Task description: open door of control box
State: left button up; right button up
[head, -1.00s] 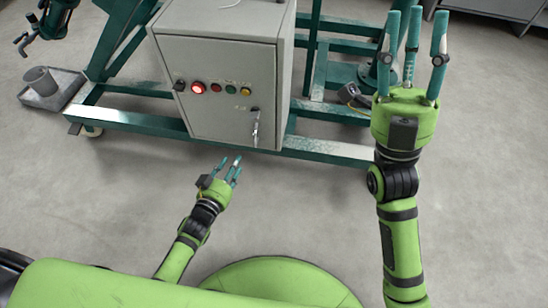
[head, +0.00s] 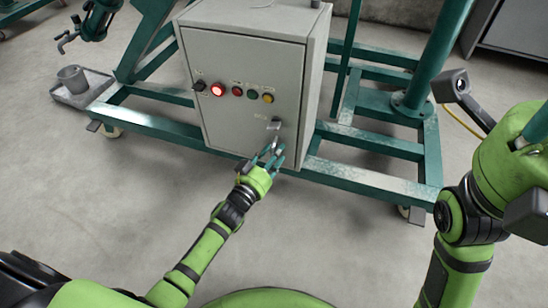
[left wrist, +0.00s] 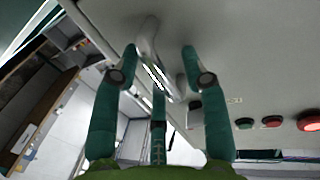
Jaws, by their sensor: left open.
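The grey control box (head: 240,85) stands on the teal frame, its door shut. A metal handle (head: 275,124) sits low on the right side of the door. My left gripper (head: 270,155) is open just below it, its fingers pointing up toward the door. In the left wrist view, the shiny handle (left wrist: 150,50) lies between the spread teal fingers of the left gripper (left wrist: 158,70). I cannot tell whether any finger touches it. My right gripper (head: 520,145) is partly cut off at the right edge, its fingertips not clearly seen.
A lit red button (head: 217,90) sits in a row of controls on the door. The wheeled teal frame (head: 370,180) runs beneath the box. A grey cup (head: 73,78) stands on a tray (head: 97,88) at left. The concrete floor in front is clear.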

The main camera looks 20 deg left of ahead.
pick_arm(q)
grip_shut()
jog(key=shift+s, duration=0.1)
